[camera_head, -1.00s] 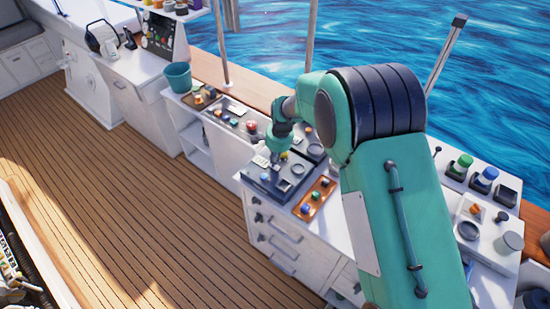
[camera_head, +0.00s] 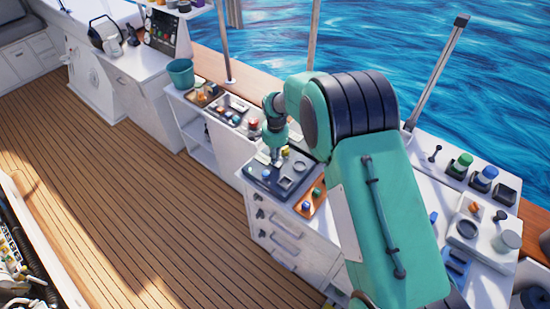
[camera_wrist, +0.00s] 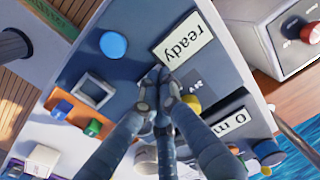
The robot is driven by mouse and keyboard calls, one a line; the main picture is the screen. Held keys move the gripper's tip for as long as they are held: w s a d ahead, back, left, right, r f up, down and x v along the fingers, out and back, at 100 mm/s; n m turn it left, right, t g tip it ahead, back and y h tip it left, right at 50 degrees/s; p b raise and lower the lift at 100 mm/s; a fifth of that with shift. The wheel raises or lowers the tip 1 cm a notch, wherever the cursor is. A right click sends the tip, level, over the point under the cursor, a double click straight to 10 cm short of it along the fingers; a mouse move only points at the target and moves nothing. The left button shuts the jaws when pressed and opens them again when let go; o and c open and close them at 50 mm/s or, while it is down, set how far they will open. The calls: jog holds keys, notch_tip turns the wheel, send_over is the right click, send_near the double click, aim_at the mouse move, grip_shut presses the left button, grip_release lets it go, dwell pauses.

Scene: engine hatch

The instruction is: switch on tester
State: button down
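The tester appears to be the dark blue-grey panel (camera_head: 262,176) on the white cabinet. In the wrist view its face (camera_wrist: 130,75) carries a cream "ready" label (camera_wrist: 184,41), a second cream display (camera_wrist: 236,124) partly reading "0 m", a round blue button (camera_wrist: 113,44), a grey square frame (camera_wrist: 93,90) and a yellow part (camera_wrist: 190,103). My gripper (camera_wrist: 158,74) has its fingertips together over the panel, just below the "ready" label. No object shows between them. Whether the tips touch the panel is unclear, and they hide what lies beneath. My gripper (camera_head: 276,153) looks small in the head view.
An orange tray (camera_head: 304,207) with coloured knobs lies beside the panel. A grey box with a red knob (camera_wrist: 294,28) stands close by on the other side. A teal bucket (camera_head: 181,73) stands farther left. The wooden deck (camera_head: 110,170) is clear.

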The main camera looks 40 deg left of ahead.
aim_at(278, 164)
jog(key=shift+s+d+f, duration=0.1)
jog(key=shift+d+f, duration=0.15)
jog(key=shift+f, duration=0.1)
jog(key=shift+s+d+f, duration=0.1)
jog(key=shift+d+f, duration=0.1)
jog(key=shift+d, duration=0.75)
jog(key=shift+r, duration=0.1)
notch_tip(278, 164, up, 15)
jog(key=p, duration=0.1)
jog(key=shift+w+p, duration=0.2)
jog(key=shift+p, duration=0.1)
jog(key=shift+a, duration=0.1)
dwell(0.4)
